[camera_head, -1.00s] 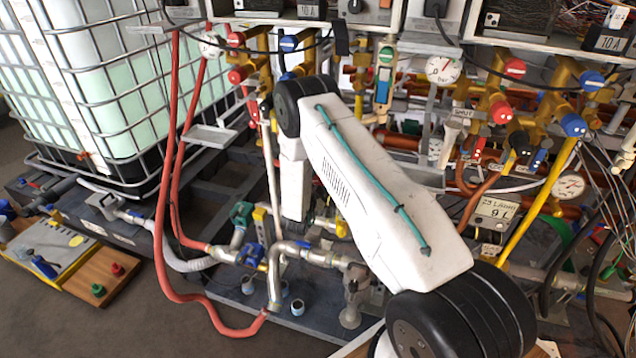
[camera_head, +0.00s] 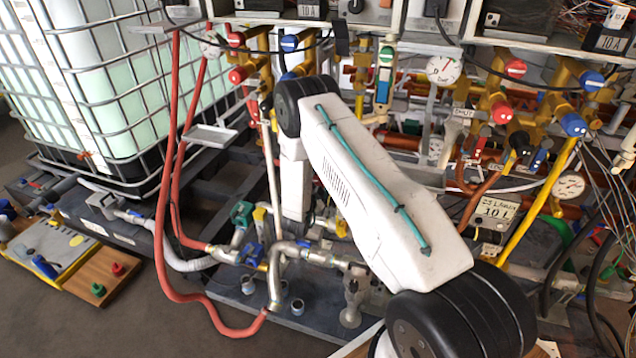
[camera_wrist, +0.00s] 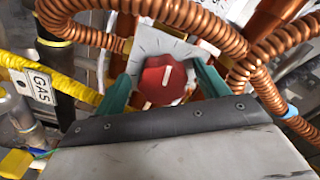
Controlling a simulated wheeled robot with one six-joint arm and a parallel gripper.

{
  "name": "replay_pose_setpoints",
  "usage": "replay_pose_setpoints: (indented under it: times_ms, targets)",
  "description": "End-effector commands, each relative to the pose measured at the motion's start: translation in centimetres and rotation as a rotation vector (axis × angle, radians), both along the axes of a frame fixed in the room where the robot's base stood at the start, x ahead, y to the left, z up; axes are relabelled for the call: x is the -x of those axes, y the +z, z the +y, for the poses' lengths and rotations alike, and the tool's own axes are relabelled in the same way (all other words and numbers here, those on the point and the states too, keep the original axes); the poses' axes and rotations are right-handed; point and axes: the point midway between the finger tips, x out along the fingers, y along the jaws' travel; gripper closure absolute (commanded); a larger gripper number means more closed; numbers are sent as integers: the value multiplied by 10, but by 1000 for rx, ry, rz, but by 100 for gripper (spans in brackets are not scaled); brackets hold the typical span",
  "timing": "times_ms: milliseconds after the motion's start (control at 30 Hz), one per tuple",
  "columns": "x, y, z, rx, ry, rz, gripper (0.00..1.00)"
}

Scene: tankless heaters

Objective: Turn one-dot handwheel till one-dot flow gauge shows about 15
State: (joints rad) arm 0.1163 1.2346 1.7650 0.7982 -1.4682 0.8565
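A red round knob (camera_wrist: 165,80) with a white line shows in the wrist view, in front of a pale square plate with scale marks (camera_wrist: 150,44). My gripper (camera_wrist: 163,75) has a teal finger on each side of the knob. The fingertips are close to its rim; whether they touch it is unclear. In the head view, my gripper is hidden behind my arm. Round white gauges show at upper middle (camera_head: 443,69), upper left (camera_head: 211,44) and right (camera_head: 570,186). Their needles are too small to read. I cannot make out dots on the gauges or knob.
Ribbed copper pipes (camera_wrist: 195,15) curve closely around the plate. A yellow pipe (camera_wrist: 75,88) with a GAS tag (camera_wrist: 40,85) lies at left. A panel (camera_head: 494,209) with a number stands right of my arm. A caged tank (camera_head: 120,100) stands left. Bare floor lies front left.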

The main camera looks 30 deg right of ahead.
Motion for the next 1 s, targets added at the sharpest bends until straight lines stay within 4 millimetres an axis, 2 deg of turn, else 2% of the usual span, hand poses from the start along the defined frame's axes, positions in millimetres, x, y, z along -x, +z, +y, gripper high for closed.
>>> replay_pose_setpoints:
  times_ms: [233, 633, 1000]
  targets:
    - [5, 1, 8, 1, 2, 0, 27]
    - [43, 0, 56, 1, 1, 1, 27]
    - [48, 0, 62, 1, 1, -1, 27]
